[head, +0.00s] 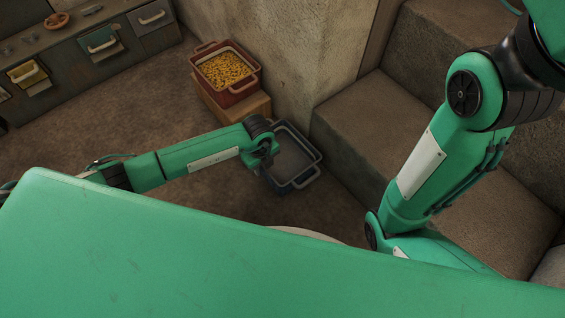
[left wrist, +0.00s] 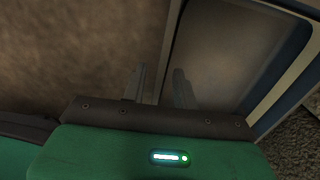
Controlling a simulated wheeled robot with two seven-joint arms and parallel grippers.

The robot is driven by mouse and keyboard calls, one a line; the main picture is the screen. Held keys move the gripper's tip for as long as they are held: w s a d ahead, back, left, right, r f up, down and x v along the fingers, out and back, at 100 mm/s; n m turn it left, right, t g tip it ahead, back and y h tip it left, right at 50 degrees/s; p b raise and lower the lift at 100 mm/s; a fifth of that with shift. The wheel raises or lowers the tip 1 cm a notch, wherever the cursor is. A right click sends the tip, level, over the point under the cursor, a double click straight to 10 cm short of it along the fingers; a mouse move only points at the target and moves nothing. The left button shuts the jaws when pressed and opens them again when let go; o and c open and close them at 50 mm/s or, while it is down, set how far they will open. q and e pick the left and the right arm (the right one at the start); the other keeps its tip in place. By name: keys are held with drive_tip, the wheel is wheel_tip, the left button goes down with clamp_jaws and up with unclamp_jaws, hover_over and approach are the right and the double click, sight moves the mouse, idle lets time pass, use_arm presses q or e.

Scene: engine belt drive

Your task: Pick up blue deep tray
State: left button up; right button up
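The blue deep tray (head: 292,158) stands on the floor at the centre of the head view, and it looks empty. Its light rim and handle show at the near right side. My left gripper (head: 266,162) is at the tray's left side, its tips partly hidden by the wrist. In the left wrist view, the two fingers of my left gripper (left wrist: 160,88) stand apart. An edge of the tray (left wrist: 235,50) runs down toward the gap between them, with the tray's inside on the right. My right arm shows at the right, but its gripper is out of view.
A red tray (head: 226,72) full of yellow bits sits on a wooden block (head: 236,111) behind the blue tray. Stone steps (head: 350,125) rise close on the right. A drawer cabinet (head: 90,50) stands at the far left, with open floor (head: 130,110) between.

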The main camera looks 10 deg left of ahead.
use_arm(q)
clamp_jaws()
drive_tip(key=shift+s, duration=0.1)
idle(1.2)
